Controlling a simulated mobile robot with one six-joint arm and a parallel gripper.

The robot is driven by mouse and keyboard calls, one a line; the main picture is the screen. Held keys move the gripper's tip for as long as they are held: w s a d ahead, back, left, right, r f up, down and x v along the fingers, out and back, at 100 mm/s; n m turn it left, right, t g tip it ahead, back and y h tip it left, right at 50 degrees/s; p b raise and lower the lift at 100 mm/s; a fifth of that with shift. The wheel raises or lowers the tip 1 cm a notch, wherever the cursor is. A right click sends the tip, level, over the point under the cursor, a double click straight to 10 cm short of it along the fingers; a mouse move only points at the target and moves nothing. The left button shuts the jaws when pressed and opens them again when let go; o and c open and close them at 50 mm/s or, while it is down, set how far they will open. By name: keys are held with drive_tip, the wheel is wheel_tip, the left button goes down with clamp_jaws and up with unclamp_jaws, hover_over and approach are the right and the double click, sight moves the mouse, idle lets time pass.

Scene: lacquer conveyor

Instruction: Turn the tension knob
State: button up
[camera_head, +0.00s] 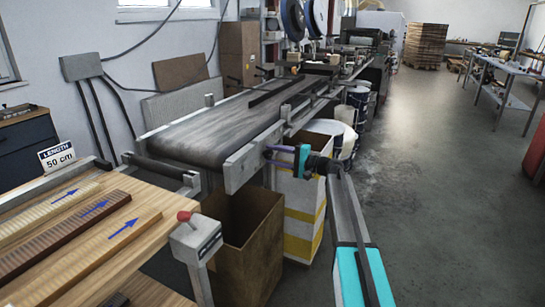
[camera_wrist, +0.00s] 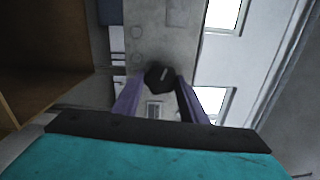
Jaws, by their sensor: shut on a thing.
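The tension knob (camera_wrist: 158,77) is a small black faceted knob on a grey plate (camera_wrist: 155,38), seen in the wrist view. My gripper (camera_wrist: 157,90) has its two purple fingers closed on it, one on each side. In the head view my gripper (camera_head: 268,155) reaches from the right to the near end of the conveyor's side rail (camera_head: 243,166).
The conveyor belt (camera_head: 225,125) runs away to the back. Below its end stand an open brown box (camera_head: 238,245) and a white box with yellow bands (camera_head: 300,215). A wooden table (camera_head: 65,260) with strips is at left.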

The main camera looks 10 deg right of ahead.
drive_tip(key=o, duration=1)
drive_tip(key=shift+w+d, duration=0.1)
drive_tip(key=shift+d, duration=0.15)
drive_tip(key=shift+o, duration=0.3)
drive_tip(key=shift+a, duration=0.1)
drive_tip(key=v, duration=1.4)
